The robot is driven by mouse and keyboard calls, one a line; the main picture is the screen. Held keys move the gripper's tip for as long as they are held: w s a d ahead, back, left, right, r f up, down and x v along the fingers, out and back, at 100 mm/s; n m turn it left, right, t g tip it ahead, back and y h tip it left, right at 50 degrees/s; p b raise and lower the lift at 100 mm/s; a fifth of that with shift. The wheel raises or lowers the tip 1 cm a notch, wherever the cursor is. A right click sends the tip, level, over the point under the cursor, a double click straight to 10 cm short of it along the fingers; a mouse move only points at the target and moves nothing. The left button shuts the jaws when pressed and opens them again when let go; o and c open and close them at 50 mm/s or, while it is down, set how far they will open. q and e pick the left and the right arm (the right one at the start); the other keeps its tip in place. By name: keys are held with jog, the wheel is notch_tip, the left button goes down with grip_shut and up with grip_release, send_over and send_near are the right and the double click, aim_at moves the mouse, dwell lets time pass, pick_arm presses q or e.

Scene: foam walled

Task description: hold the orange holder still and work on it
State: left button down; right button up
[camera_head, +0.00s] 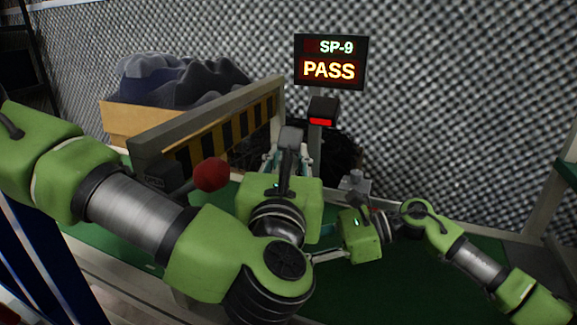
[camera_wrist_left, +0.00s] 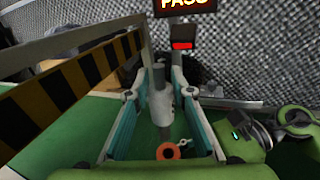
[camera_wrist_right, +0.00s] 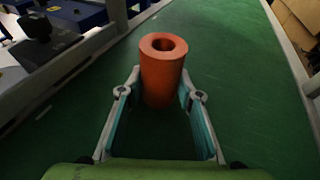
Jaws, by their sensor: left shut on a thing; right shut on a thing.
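The orange holder (camera_wrist_right: 160,80) is an upright cylinder with a round hole in its top. In the right wrist view it stands between the fingers of my right gripper (camera_wrist_right: 160,88), which is shut on it. The holder's ring-shaped top also shows low in the left wrist view (camera_wrist_left: 164,154). My left gripper (camera_wrist_left: 161,85) is shut on a grey cylindrical piece (camera_wrist_left: 160,101) with a thinner shaft below, apart from the holder in that picture. In the head view my left arm hides the holder; my left gripper (camera_head: 290,150) and right gripper (camera_head: 330,255) show partly.
A sign (camera_head: 331,62) reads SP-9 PASS, above a box with a red light (camera_head: 321,113). A striped barrier (camera_head: 210,128) stands left, with a box of grey foam (camera_head: 135,120) behind. A red ball (camera_head: 211,174) is near my left arm. The green surface (camera_head: 440,285) is clear at right.

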jog(key=o, duration=0.9)
jog(key=shift+d, duration=0.1)
jog(key=v, duration=1.2)
